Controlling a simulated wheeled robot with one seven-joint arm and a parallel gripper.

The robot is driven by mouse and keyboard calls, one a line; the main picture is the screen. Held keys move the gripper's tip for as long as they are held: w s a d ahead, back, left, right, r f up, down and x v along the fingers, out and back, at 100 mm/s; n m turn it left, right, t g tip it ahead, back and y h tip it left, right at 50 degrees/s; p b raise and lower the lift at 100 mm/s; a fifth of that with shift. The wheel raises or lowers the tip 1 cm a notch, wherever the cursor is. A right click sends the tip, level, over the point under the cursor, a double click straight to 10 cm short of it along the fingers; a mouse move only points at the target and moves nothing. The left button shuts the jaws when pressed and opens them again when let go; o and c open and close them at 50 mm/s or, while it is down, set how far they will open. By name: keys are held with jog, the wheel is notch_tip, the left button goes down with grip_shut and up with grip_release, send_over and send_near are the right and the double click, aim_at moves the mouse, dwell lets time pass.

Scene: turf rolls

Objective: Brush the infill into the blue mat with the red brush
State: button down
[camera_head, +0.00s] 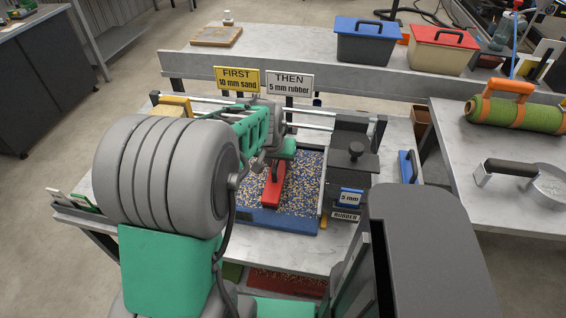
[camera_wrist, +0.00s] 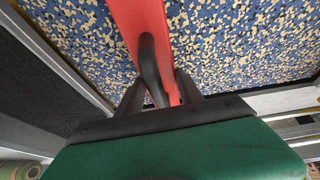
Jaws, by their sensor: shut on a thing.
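The blue mat (camera_head: 310,180) lies in a frame on the table, its surface speckled with tan, blue and dark infill. The speckled mat (camera_wrist: 230,40) fills the upper part of the wrist view. The red brush (camera_head: 272,188) is over the left-middle of the mat in the head view. My gripper (camera_wrist: 160,95) is shut on the dark handle of the red brush (camera_wrist: 135,25). In the head view my gripper (camera_head: 278,155) is partly hidden by my arm. Whether the bristles touch the infill cannot be told.
A dark hopper labelled 5 mm rubber (camera_head: 352,165) stands at the mat's right. Signs reading FIRST 10 mm sand (camera_head: 238,79) and THEN 5 mm rubber (camera_head: 290,84) stand behind. Lidded blue (camera_head: 375,42) and red bins (camera_head: 440,50) sit on the back bench. A green turf roll (camera_head: 515,113) lies right.

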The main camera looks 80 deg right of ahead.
jog(key=s, duration=0.6)
jog(key=shift+s+a, duration=0.25)
jog(key=shift+a, duration=0.05)
notch_tip(320, 180, up, 7)
jog(key=p, duration=0.4)
dwell(0.4)
